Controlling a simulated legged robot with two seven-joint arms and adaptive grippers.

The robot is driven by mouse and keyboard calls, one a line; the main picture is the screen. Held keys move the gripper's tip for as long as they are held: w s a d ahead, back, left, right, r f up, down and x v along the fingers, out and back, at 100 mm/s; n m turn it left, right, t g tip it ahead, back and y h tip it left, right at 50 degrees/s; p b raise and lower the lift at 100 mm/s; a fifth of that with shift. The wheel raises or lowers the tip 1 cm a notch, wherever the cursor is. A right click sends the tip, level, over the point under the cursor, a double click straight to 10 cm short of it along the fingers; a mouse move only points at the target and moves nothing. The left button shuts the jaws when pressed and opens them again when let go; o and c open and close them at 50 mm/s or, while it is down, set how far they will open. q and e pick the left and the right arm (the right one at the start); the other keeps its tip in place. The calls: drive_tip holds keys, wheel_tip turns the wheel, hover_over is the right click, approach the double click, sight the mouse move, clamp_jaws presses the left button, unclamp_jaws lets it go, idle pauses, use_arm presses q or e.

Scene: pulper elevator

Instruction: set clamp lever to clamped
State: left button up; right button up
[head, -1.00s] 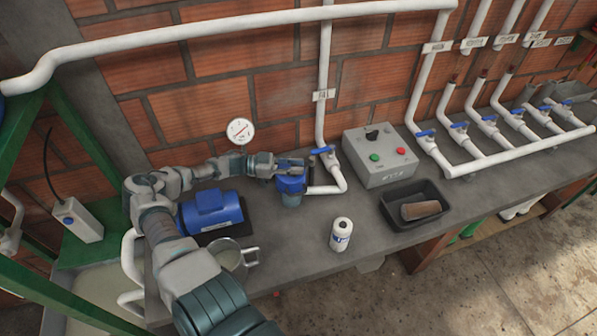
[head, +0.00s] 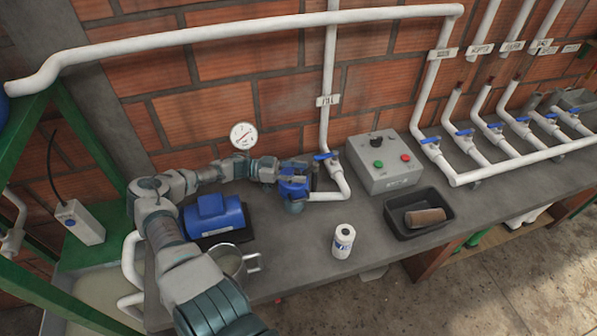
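A blue filter housing (head: 294,188) with a greyish bowl below it stands on the grey bench, joined to a white pipe on its right. My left gripper (head: 296,168) is at the top of this housing, reaching in from the left. Its fingers overlap the blue top, and I cannot tell whether they touch or grip anything. No clamp lever can be made out clearly; one there would be small or hidden by the gripper. A blue valve handle (head: 325,156) sits on the pipe just right of the gripper. My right gripper is out of view.
A blue motor (head: 214,214), a metal mug (head: 229,262) and a white bottle (head: 343,241) stand on the bench. A grey control box (head: 384,165) and a black tray (head: 408,226) with a brown cylinder are to the right. A gauge (head: 243,136) is behind my arm.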

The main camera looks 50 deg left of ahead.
use_arm(q)
drive_tip(key=v, duration=1.2)
drive_tip(key=shift+a+f, duration=0.1)
